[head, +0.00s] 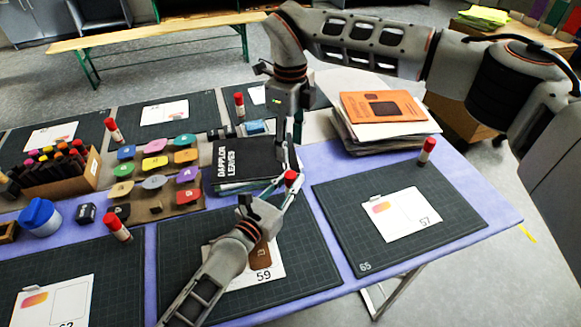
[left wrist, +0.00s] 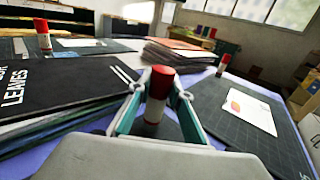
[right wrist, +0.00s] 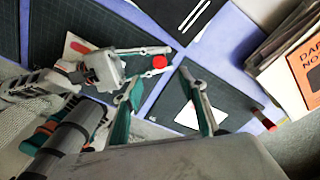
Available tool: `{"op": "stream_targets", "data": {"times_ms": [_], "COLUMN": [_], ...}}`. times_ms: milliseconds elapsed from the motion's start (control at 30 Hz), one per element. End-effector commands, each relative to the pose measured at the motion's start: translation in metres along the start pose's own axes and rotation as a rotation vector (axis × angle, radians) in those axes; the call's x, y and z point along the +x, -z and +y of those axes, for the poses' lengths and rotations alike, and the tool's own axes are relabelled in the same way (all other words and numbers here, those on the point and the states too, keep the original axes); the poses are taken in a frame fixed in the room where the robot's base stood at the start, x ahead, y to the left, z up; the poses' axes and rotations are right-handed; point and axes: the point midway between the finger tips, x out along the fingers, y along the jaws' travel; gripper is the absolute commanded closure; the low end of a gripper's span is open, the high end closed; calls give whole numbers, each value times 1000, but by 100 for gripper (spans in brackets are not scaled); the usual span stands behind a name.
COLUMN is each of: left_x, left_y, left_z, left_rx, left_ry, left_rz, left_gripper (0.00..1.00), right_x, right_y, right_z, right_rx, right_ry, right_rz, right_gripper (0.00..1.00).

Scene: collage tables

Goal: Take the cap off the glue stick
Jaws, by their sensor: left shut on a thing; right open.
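The glue stick has a red cap (head: 291,177) and a white body (left wrist: 153,111). My left gripper (left wrist: 158,108) is shut on the body, below the cap, and holds the stick roughly upright above the front middle mat. In the right wrist view the red cap (right wrist: 159,62) shows end-on, just past the open fingers of my right gripper (right wrist: 162,77). In the head view my right gripper (head: 292,150) points down from above, close over the cap. I cannot tell whether its fingers touch the cap. Most of the white body is hidden in the head view.
Other capped glue sticks stand on the mats, one at right (head: 427,151) and one at left (head: 117,228). A black book stack (head: 245,160) lies behind my left gripper. A paper pile with an orange folder (head: 382,106) is at back right. Coloured stamps (head: 155,162) are at left.

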Motion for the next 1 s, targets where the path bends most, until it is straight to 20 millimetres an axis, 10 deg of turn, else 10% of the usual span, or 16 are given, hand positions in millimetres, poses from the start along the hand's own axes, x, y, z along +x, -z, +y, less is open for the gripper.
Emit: {"op": "stream_targets", "data": {"times_ms": [233, 1000], "left_x": [0, 0], "left_y": [0, 0], "left_z": [0, 0], "left_rx": [0, 0], "left_ry": [0, 0], "left_rz": [1, 1], "left_gripper": [100, 100], "right_x": [-8, 100], "right_y": [0, 0], "right_z": [0, 1], "right_rx": [38, 37], "right_ry": [-2, -2], "right_rz": [2, 0], "right_gripper": [59, 59]}}
